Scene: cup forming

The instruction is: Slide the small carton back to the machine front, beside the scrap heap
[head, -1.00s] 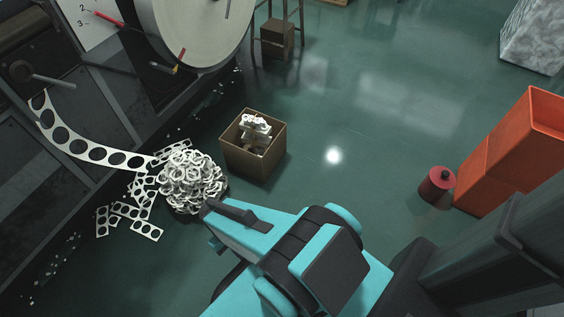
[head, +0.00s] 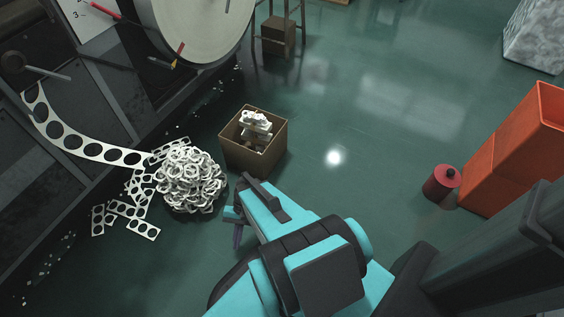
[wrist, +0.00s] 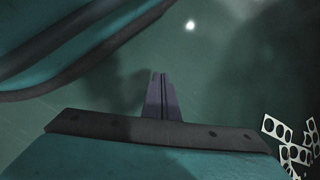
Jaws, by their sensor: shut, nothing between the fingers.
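The small carton (head: 254,158) is an open brown box on the green floor in the head view, with white scrap pieces inside it. The scrap heap (head: 188,180) of white rings lies just left of it, close to the machine (head: 85,110). My gripper (head: 236,236) is below the carton in the picture, apart from it. In the wrist view my gripper (wrist: 160,80) has its fingers together over bare floor, with nothing between them. The carton is not in the wrist view.
Loose punched strips (head: 130,212) lie left of the heap, and some show in the wrist view (wrist: 290,140). A long strip (head: 80,143) hangs from the machine. A red canister (head: 441,183) and orange crates (head: 512,150) stand right. The floor right of the carton is clear.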

